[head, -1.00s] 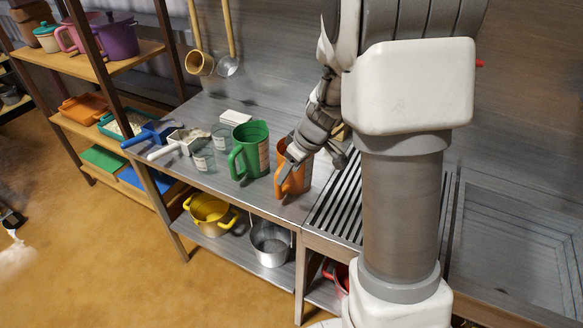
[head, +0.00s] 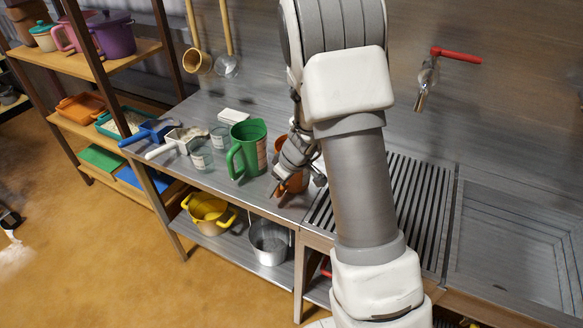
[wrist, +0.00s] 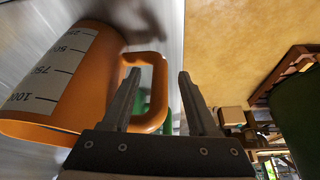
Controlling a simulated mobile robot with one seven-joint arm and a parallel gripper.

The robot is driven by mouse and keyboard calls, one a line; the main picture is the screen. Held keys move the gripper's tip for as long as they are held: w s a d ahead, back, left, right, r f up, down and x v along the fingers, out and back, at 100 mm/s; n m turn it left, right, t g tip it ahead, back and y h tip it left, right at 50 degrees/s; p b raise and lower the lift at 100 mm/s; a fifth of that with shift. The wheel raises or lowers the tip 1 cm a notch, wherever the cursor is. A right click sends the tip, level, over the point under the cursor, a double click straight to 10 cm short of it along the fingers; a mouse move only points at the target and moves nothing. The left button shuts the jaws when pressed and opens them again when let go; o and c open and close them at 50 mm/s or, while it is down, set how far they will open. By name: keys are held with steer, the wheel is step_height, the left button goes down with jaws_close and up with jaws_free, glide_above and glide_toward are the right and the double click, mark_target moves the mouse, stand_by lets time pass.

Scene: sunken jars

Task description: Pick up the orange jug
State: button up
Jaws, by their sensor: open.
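The orange jug (head: 298,185) stands on the grey counter, just right of the green jug (head: 248,148), and is largely hidden behind my gripper (head: 283,180) in the head view. In the wrist view the orange jug (wrist: 65,85) fills the left side, with a white measuring scale on its wall and its handle toward my gripper (wrist: 158,74). My gripper is open. The outer bar of the handle (wrist: 158,95) shows between the two fingers. The left finger overlaps the handle's opening; I cannot tell whether it reaches through.
Clear glasses (head: 201,155), a blue scoop (head: 150,132) and a white-handled scoop (head: 180,140) are left of the green jug. A slatted drainer (head: 405,200), sink (head: 515,240) and red-handled tap (head: 428,80) are to the right. A yellow pot (head: 208,212) and metal pot (head: 270,240) sit below.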

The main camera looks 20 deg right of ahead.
jaws_close()
stand_by(1.4)
